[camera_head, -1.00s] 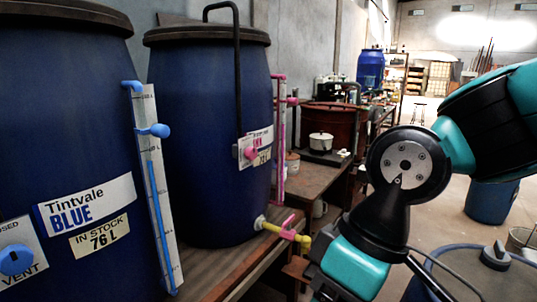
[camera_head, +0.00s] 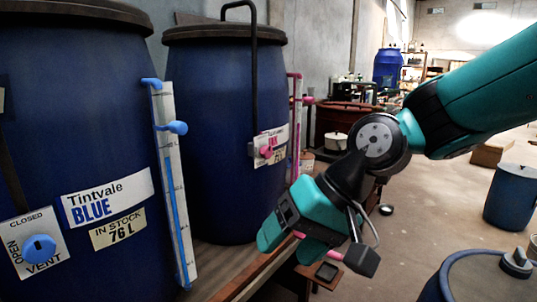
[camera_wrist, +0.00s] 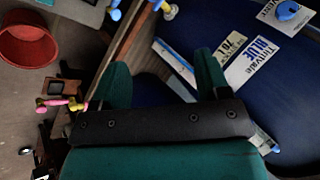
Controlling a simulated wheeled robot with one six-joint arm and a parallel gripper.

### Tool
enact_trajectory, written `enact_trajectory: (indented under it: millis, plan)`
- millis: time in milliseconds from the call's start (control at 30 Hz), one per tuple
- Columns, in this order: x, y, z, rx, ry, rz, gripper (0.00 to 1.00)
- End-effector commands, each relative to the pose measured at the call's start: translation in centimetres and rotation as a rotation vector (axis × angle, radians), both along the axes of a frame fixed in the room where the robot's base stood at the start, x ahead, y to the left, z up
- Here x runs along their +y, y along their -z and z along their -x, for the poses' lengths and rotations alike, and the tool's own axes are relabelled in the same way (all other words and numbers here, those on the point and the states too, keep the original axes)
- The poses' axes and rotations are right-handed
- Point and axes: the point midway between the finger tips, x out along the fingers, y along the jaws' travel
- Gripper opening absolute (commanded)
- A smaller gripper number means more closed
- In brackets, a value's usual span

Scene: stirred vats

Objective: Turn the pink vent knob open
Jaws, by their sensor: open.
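The pink vent knob (camera_head: 268,150) sits on a white plate (camera_head: 283,138) on the front of the rear dark blue vat (camera_head: 205,130). A dark upright rod runs in front of the plate's left part, and I cannot read its open or closed marks. My gripper (camera_head: 288,241) is open and empty, below and a little right of the knob and apart from it. In the wrist view its two teal fingers (camera_wrist: 162,75) are spread. They show against the floor and the front blue vat, and the pink vent knob is not in that view.
The front vat (camera_head: 90,120) has a blue vent knob (camera_head: 39,249) and a gauge tube (camera_head: 173,185). The wooden bench (camera_head: 225,262) carries the vats. A pink tap lever (camera_wrist: 57,102) shows in the wrist view. Open floor (camera_head: 430,215) lies at right.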

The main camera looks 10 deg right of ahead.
Motion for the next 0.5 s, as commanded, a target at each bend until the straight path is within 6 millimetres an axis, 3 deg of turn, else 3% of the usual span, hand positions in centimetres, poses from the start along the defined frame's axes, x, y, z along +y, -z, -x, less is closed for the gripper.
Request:
enact_trajectory:
  millis: [33, 167, 200, 300, 400, 500]
  plan:
    - [-0.2, 0.2, -3.9, 0.063, 0.163, -0.104, 0.69]
    - [-2.2, -0.2, -13.5, 0.261, 0.585, -0.454, 0.69]
    - [-3.4, -0.2, -16.2, 0.335, 0.702, -0.573, 0.69]
    - [-7.5, 0.1, -21.9, 0.526, 0.949, -0.872, 0.69]
    - [-12.0, 0.6, -25.7, 0.704, 1.111, -1.141, 0.69]
    - [-15.6, 1.1, -27.8, 0.844, 1.197, -1.34, 0.69]
